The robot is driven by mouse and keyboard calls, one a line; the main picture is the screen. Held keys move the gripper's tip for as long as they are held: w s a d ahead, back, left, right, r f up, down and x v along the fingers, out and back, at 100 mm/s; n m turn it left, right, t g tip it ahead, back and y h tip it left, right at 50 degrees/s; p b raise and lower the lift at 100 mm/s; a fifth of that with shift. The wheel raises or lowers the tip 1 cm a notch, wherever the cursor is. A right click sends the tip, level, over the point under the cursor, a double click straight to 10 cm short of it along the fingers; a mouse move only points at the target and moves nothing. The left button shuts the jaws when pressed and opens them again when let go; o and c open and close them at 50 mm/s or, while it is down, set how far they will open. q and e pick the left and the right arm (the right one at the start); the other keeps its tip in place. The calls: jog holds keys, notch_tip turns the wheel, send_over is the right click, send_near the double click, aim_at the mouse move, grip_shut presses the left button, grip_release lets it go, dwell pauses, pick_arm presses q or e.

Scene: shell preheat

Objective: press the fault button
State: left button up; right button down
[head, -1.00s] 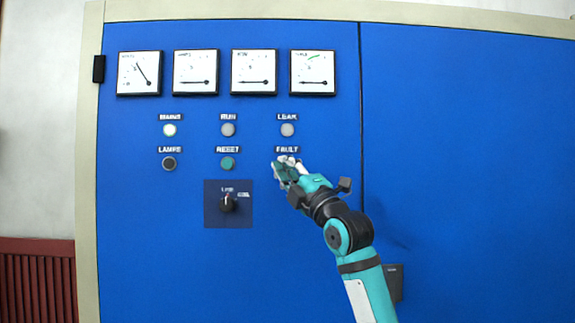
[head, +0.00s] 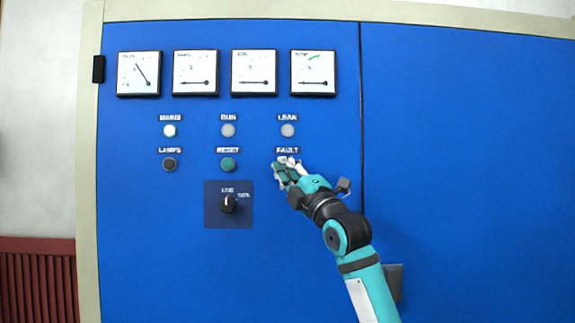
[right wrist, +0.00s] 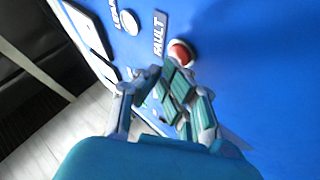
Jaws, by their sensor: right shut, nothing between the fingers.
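The fault button (right wrist: 181,53) shows in the right wrist view as a red cap in a pale ring, beside the FAULT label (right wrist: 159,34). In the head view the FAULT label (head: 287,151) is visible, but the button below it is hidden behind my right gripper (head: 283,166). My right gripper is shut and empty, its fingers close to the panel. In the right wrist view its fingertips (right wrist: 163,74) are just below the button; I cannot tell whether they touch it. My left gripper is not in view.
The blue cabinet front (head: 150,260) also holds the leak lamp (head: 288,130), the green reset button (head: 228,164), the lamps button (head: 169,164) and a rotary switch (head: 228,204). Several gauges line the top. A door handle (head: 394,283) is behind my right arm.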

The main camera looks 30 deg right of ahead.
jog(key=shift+w+d+p, duration=0.2)
jog(key=shift+w+p, duration=0.1)
dwell(0.4)
jog(key=shift+s+a+b, duration=0.35)
jog(key=shift+s+a, duration=0.05)
jog(key=shift+s, duration=0.3)
jog(key=shift+f, duration=0.1)
jog(key=s+a, duration=0.1)
jog(key=s+b, duration=0.1)
jog(key=s+a, duration=0.1)
jog(key=s, duration=0.1)
jog(key=shift+s+a, duration=0.1)
jog(key=shift+a, duration=0.2)
jog(key=shift+b, duration=0.3)
dwell(0.6)
